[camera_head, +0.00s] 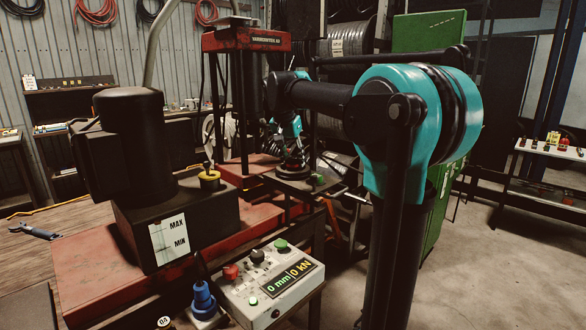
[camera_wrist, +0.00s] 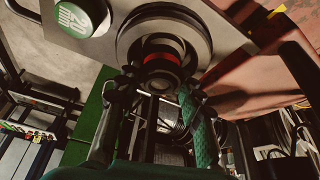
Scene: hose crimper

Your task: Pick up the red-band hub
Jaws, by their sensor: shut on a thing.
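The red-band hub (camera_wrist: 160,62) shows in the wrist view as a dark round piece with a red band, in the round opening of a grey metal plate (camera_wrist: 206,38). My gripper (camera_wrist: 156,88) has one finger on each side of the hub's lower end and is shut on it. In the head view my gripper (camera_head: 293,163) is small and dark, at the press's work plate under the red top beam (camera_head: 246,39). The hub cannot be clearly told from the dark parts there.
A dark motor and tank (camera_head: 180,225) stand at left. A control box (camera_head: 272,285) with buttons and a display is in front. A green cabinet (camera_head: 430,205) stands behind my arm. A shelf (camera_head: 552,150) with small parts is at right.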

